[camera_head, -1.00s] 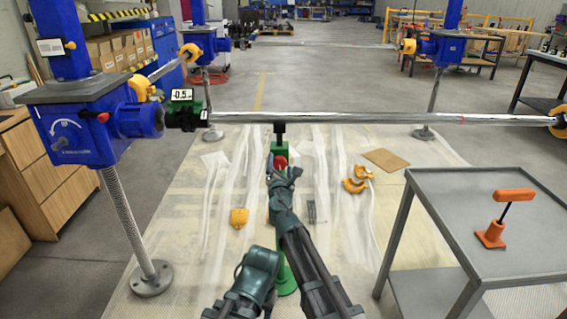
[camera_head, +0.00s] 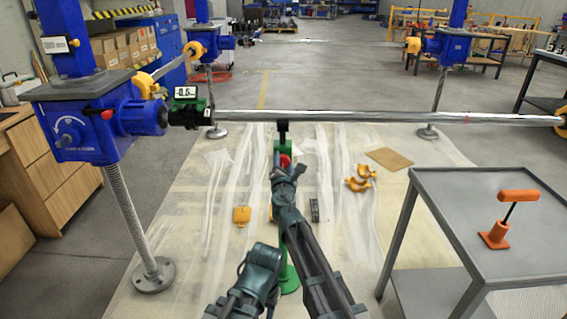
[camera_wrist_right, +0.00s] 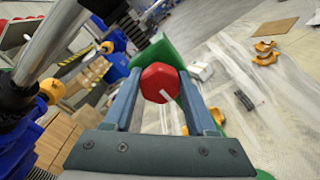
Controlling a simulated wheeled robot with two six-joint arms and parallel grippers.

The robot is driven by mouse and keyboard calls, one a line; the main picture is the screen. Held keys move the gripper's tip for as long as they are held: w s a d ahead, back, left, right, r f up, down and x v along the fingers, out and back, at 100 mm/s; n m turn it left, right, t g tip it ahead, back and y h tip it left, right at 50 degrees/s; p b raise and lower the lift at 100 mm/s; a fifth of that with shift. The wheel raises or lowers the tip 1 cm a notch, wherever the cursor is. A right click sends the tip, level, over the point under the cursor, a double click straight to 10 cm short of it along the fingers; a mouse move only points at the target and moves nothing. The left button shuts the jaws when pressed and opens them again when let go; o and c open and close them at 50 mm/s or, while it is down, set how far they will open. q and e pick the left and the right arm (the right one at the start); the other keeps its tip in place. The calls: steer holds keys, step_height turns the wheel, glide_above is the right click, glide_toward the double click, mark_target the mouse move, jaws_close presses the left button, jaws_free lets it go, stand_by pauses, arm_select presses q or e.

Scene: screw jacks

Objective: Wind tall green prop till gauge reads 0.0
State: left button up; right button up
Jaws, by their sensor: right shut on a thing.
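The tall green prop (camera_head: 277,150) stands upright under the long steel bar (camera_head: 350,117). Its dark head meets the bar's lower edge in the picture; I cannot tell if they touch. Its round green foot (camera_head: 289,281) shows behind my arm. My right gripper (camera_head: 284,170) is at the prop's red hexagonal knob (camera_head: 285,161). In the right wrist view the red knob (camera_wrist_right: 160,83) sits between the two blue-grey fingers, which are shut on it. The gauge (camera_head: 186,92) on the bar's left end shows about 0.5; its sign is hard to read. My left gripper's fingers do not show.
A blue jack stand (camera_head: 85,120) carries the bar's left end. A grey table (camera_head: 480,200) at right holds an orange-handled tool (camera_head: 500,236). Yellow pieces (camera_head: 360,180), a yellow block (camera_head: 241,215) and a brown board (camera_head: 387,159) lie on the plastic-covered floor.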

steer(key=shift+m, duration=0.5)
steer(key=o, duration=1.4)
steer(key=shift+s, duration=0.1)
